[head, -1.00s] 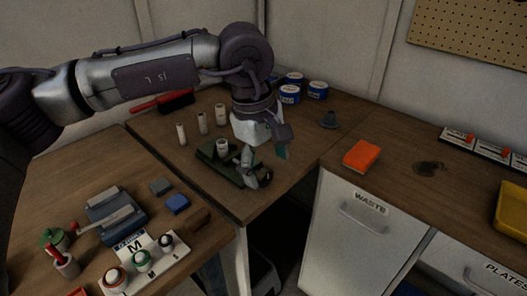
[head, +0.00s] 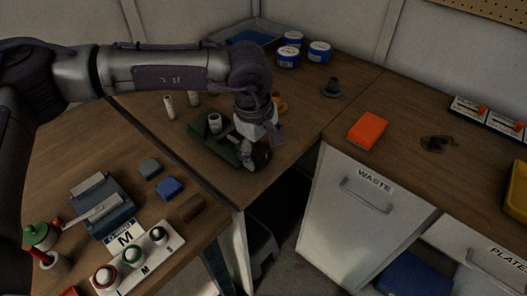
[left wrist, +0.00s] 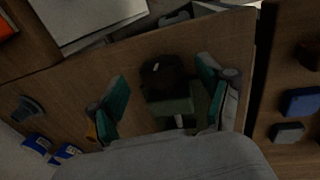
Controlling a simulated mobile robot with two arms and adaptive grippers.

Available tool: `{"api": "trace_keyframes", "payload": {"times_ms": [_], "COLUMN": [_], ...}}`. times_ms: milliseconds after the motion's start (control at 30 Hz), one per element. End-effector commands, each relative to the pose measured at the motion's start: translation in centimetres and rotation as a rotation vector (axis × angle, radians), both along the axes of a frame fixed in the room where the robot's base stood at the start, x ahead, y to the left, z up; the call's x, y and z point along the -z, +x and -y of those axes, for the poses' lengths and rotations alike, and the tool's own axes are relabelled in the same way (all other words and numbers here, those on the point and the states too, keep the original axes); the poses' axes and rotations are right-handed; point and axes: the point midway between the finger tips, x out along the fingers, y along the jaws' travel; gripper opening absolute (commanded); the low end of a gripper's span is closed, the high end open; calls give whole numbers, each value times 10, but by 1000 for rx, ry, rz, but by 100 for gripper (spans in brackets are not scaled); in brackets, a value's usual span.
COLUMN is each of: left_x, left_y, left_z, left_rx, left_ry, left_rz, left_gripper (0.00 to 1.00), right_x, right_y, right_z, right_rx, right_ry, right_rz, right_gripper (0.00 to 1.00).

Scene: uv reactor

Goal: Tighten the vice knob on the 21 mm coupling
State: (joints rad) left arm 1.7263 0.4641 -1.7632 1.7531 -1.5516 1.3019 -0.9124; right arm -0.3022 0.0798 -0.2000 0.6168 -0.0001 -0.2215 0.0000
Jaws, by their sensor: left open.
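The dark green vice (head: 228,150) stands on the wooden bench, with a pale cylindrical coupling (head: 214,122) upright at its far left end. Its dark round knob (head: 262,155) is at the near right end, partly hidden by my left gripper (head: 263,150). In the left wrist view the black knob (left wrist: 162,72) lies between the two teal-padded fingers of my open left gripper (left wrist: 162,80). A gap shows on each side of it. The vice body (left wrist: 172,104) shows behind the knob; the coupling is not clear there. My right gripper is not in view.
Pale cylinders (head: 169,107) stand left of the vice. Blue-and-white tubs (head: 288,58) and a grey cone-like piece (head: 333,88) are behind. An orange block (head: 368,131) lies to the right.

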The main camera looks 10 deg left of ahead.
Motion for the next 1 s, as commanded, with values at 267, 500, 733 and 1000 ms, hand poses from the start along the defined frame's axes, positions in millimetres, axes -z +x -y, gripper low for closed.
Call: {"api": "trace_keyframes", "payload": {"times_ms": [267,500,733,1000], "left_x": [24,26,25,25], "left_y": [3,4,4,4], "left_z": [2,2,2,2], "left_rx": [-2,-1,-1,-1], "left_ry": [0,-1,-1,0], "left_rz": [0,1,1,-1], "left_gripper": [79,79,47,18], "right_x": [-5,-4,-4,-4], "right_y": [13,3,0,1], "right_z": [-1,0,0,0], "right_rx": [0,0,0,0], "right_ry": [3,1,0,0], "right_rz": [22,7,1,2], "right_gripper": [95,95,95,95]}}
